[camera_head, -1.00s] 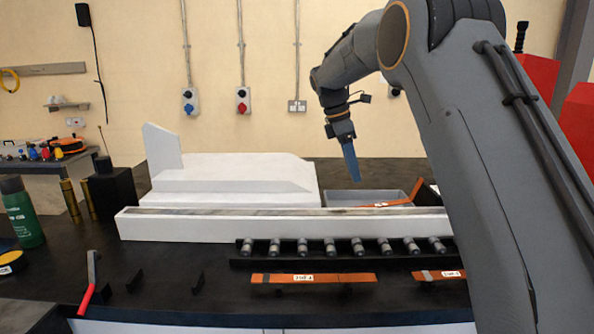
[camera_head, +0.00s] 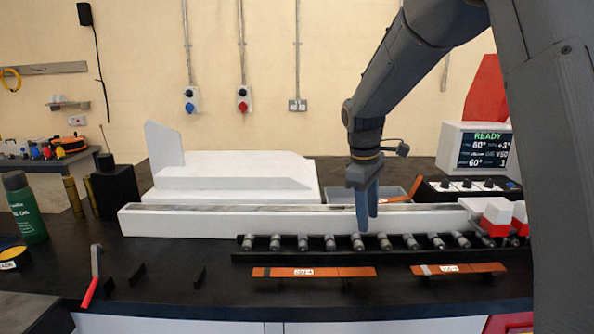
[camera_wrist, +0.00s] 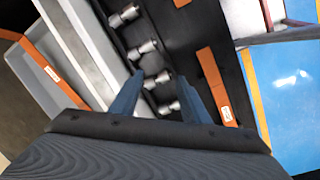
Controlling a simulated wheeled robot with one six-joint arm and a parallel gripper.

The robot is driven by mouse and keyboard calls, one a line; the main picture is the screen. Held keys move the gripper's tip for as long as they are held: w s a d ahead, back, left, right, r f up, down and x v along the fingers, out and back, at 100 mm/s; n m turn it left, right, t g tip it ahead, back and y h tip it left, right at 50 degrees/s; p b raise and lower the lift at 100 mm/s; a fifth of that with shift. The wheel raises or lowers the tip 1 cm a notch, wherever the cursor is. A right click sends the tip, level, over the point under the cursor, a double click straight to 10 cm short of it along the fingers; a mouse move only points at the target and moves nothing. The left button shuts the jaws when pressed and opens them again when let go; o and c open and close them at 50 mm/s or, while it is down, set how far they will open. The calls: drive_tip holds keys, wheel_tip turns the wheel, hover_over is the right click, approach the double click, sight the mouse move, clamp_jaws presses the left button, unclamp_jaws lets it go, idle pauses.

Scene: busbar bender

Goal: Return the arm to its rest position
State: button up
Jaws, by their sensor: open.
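My gripper (camera_head: 367,208) hangs from my arm in the head view, its blue fingers pointing down over the white rail and the row of rollers. The fingers are apart and nothing is between them. In the wrist view my gripper (camera_wrist: 170,95) shows two separated blue fingers above the rollers (camera_wrist: 148,50). Copper busbars lie below: a labelled one (camera_head: 313,272) in front of the rollers and a second one (camera_head: 458,268) to its right. Another copper strip (camera_wrist: 48,65) lies in a grey tray (camera_wrist: 15,35) in the wrist view.
A white bender body (camera_head: 230,178) and long white rail (camera_head: 240,220) stand behind the rollers (camera_head: 330,242). A display reading READY (camera_head: 483,150) is at right. A red-handled tool (camera_head: 92,285), green bottle (camera_head: 24,207) and black holder (camera_head: 115,187) are at left.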

drive_tip(key=s+f+m, duration=0.5)
drive_tip(key=s, duration=0.6)
drive_tip(key=s+d+f+m+t+y, duration=0.1)
drive_tip(key=s+f+m, duration=0.4)
drive_tip(key=s, duration=0.7)
drive_tip(key=shift+s+d+f+m+y+b, duration=0.25)
drive_tip(key=shift+d+m+y+b, duration=0.05)
drive_tip(key=shift+m+b, duration=0.1)
